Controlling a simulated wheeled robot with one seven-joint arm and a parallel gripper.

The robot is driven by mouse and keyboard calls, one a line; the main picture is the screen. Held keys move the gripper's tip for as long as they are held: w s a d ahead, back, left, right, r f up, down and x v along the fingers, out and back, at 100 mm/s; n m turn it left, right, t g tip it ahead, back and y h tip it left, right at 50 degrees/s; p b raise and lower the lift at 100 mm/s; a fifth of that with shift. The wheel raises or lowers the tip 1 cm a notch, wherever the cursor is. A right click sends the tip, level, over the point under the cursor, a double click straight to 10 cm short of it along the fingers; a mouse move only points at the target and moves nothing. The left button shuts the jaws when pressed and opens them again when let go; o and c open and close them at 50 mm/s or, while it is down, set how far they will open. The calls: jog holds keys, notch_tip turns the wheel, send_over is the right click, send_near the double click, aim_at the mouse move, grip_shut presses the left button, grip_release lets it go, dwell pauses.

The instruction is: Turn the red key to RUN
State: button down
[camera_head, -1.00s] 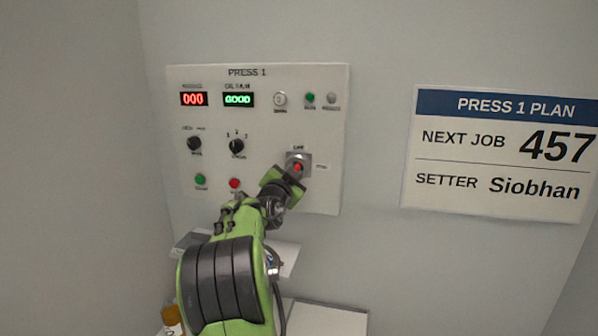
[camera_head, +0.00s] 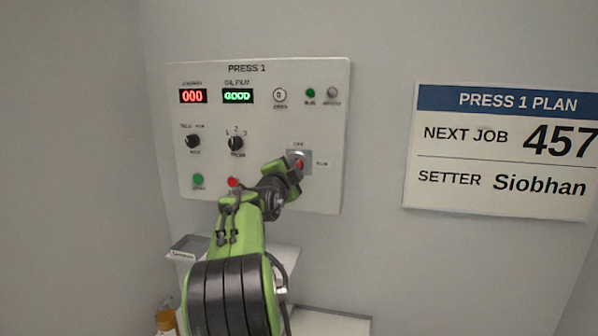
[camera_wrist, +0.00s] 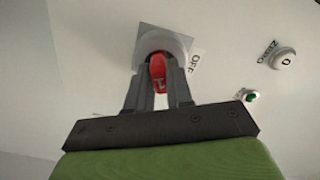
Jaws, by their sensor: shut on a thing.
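The red key (camera_head: 299,165) sits in a key switch with a square metal plate (camera_head: 304,156) at the lower right of the PRESS 1 panel. OFF is printed above the plate and a small label, likely RUN, stands to its right. My gripper (camera_head: 292,168) reaches the switch from the lower left. In the wrist view the red key (camera_wrist: 158,72) shows between my two grey fingers (camera_wrist: 157,88), which are shut on it. The OFF label (camera_wrist: 194,62) is beside the switch there. The key's exact angle is hard to tell.
A small shelf tray (camera_head: 187,247) lies below. A PRESS 1 PLAN sign (camera_head: 500,150) hangs at the right.

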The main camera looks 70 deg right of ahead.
jog(key=shift+m, duration=0.4)
jog(key=m+b, duration=0.4)
jog(key=m, duration=0.2)
jog(key=c, duration=0.9)
grip_release()
jog(key=shift+w, duration=0.1)
jog(key=shift+c, duration=0.2)
jog(key=s+a+b, duration=0.2)
jog(key=a+b, duration=0.1)
jog(key=a, duration=1.2)
jog(key=shift+a+b, duration=0.3)
